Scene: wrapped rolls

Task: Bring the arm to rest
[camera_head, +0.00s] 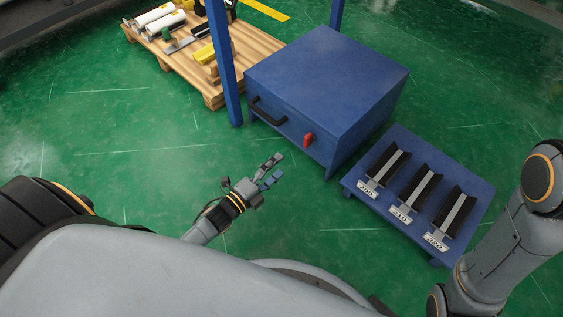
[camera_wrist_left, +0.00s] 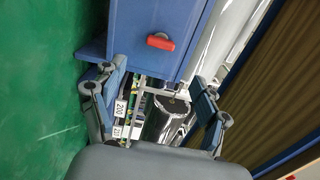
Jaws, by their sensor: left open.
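My left gripper (camera_head: 271,172) is in the lower middle of the head view, over the green floor, in front of the blue cabinet (camera_head: 326,82). Its fingers are spread apart, and no object shows held between them. In the left wrist view the two fingers of the left gripper (camera_wrist_left: 161,76) stand wide apart at either side. My right arm (camera_head: 510,240) stands at the right edge of the head view. Its gripper is not visible.
A low blue stand (camera_head: 364,157) carries three empty dark cradles with number plates, right of the cabinet. A wooden pallet (camera_head: 258,47) at the back holds white rolls (camera_head: 160,22) and tools. A shiny cylinder (camera_wrist_left: 166,122) shows in the wrist view. Green floor lies clear at left.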

